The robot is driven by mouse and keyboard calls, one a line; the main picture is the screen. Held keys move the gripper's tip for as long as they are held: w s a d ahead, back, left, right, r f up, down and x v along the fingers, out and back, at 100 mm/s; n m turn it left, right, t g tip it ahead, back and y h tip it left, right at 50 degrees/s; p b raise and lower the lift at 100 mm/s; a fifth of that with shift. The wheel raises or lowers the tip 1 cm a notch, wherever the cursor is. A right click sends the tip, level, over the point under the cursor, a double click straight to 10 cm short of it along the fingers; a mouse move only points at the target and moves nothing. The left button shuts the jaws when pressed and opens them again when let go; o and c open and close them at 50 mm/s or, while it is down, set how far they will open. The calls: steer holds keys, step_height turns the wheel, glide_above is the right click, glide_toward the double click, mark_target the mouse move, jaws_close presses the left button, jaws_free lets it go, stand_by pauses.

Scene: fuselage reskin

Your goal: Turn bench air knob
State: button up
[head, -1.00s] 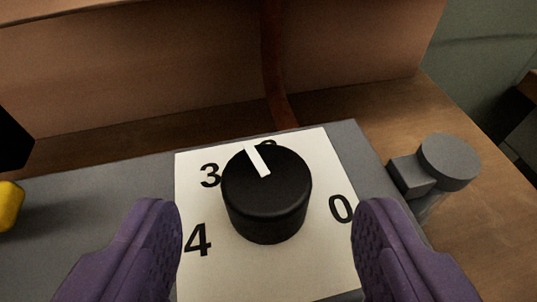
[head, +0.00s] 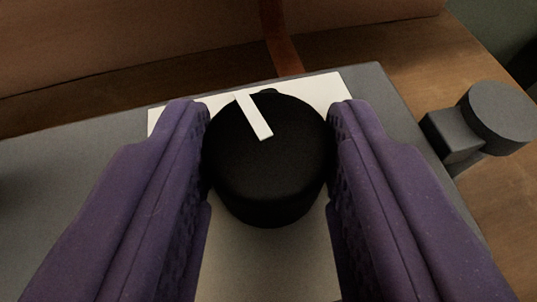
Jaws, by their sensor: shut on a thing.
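The black bench air knob (head: 268,175) stands on a white dial plate (head: 268,262) in the middle of the head view. Its white pointer line runs from the centre of its top toward the far edge, leaning a little left. My gripper (head: 269,125) has purple padded fingers on the left and right sides of the knob, shut on it. The fingers and knob cover the dial numbers, so I cannot read which one the pointer faces.
The dial plate sits on a grey panel (head: 70,195) on a wooden bench (head: 445,70). A grey round-headed fitting (head: 498,118) stands just right of the panel, near the right finger. A reddish-brown strip (head: 279,40) runs up behind the dial.

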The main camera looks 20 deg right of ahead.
steer(key=shift+w+a+r+m+g+h+p, duration=0.15)
steer(key=shift+m+g+h+p, duration=0.3)
steer(key=shift+p, duration=1.1)
steer(key=shift+s+a+r+m+g+h+p, duration=0.1)
steer(key=shift+r+m+g+h+p, duration=0.3)
steer(key=shift+p, duration=1.1)
steer(key=m+p, duration=0.1)
steer(key=h+p, duration=0.1)
steer(key=shift+w+f+m+g+h+p, duration=0.1)
steer(key=shift+f+m+g+h+p, duration=0.15)
steer(key=shift+f+m+p, duration=0.1)
steer(key=shift+w+f+m+g+h+p, duration=0.1)
steer(key=shift+f+m+g+h+p, duration=0.05)
steer(key=shift+m+g+h+p, duration=0.8)
steer(key=o, duration=1.1)
steer(key=shift+c, duration=0.2)
steer(key=shift+a, duration=0.1)
